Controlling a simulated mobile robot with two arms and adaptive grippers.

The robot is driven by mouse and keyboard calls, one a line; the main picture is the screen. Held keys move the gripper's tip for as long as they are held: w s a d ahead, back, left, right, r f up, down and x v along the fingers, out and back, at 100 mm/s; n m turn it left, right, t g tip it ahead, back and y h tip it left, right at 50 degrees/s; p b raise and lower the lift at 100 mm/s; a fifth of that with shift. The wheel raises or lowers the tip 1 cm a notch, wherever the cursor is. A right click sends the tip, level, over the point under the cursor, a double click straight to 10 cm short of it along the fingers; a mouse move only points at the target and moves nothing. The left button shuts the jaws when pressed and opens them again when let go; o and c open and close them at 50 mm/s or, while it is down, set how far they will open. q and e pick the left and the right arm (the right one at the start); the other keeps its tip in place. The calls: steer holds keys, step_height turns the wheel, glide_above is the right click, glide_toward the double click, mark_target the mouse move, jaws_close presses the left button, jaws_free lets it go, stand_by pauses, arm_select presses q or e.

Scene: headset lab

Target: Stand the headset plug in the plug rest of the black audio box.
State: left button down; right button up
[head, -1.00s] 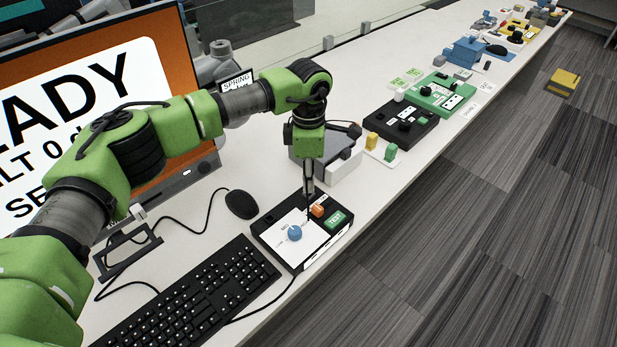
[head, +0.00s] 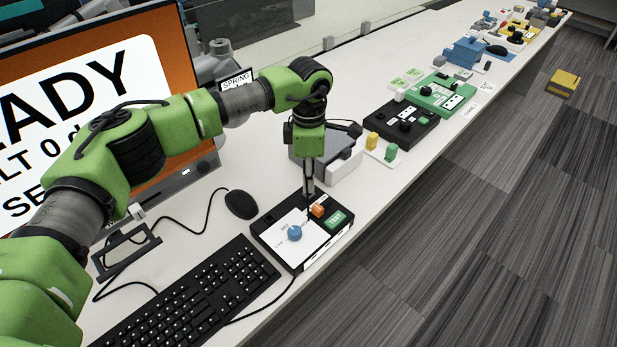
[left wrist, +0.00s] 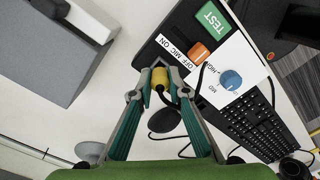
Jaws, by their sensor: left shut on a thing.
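The black audio box (head: 285,255) lies on the desk with a white panel, a blue knob, an orange switch and a green TEST button. It fills the top of the left wrist view (left wrist: 150,52). My left gripper (head: 309,190) points down over the box's back edge, behind the orange switch. In the left wrist view it is shut on the yellow headset plug (left wrist: 160,77). The plug's far end is at the box's edge, by the OFF MIC ON label. The plug rest is not clear, and I cannot tell whether the plug touches it. My right gripper is not in view.
A black keyboard (head: 190,305) and mouse (head: 241,204) lie left of the box, with cables around them. A grey-white case (head: 335,165) stands close behind the gripper. Yellow and green blocks and more control boxes (head: 402,127) sit further along the desk.

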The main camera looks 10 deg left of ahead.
arm_select(q)
steer(key=shift+f+b, duration=0.35)
steer(key=shift+f, duration=0.1)
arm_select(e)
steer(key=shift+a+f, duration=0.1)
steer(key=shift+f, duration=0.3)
arm_select(q)
steer(key=shift+f+b, duration=0.45)
steer(key=shift+f, duration=0.2)
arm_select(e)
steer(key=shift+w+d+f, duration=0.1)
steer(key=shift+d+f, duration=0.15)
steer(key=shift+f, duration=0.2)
arm_select(q)
steer(key=c, duration=1.9)
jaws_free()
steer(key=shift+r, duration=0.2)
step_height(320, 180, up, 8)
steer(key=shift+f, duration=0.15)
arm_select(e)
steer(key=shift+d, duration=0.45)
